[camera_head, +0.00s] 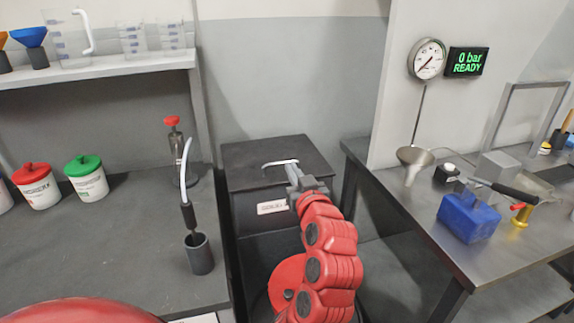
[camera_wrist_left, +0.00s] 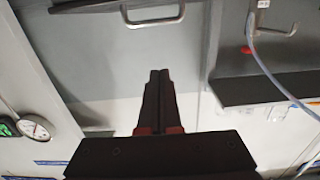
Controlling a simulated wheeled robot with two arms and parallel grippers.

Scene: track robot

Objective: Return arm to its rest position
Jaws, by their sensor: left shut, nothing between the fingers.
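My left arm, red with dark joints, reaches up from the bottom middle of the head view. Its grey left gripper (camera_head: 293,174) is at the front of a dark cabinet (camera_head: 250,157), close to a pale curved handle (camera_head: 277,163). I cannot tell whether it touches the handle. My right gripper is in neither view.
A dark bench (camera_head: 125,235) at left holds tubs, a red-topped valve (camera_head: 172,122) and a grey cup (camera_head: 199,255). A steel table (camera_head: 415,200) at right carries a blue block (camera_head: 468,218) and a funnel (camera_head: 414,157).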

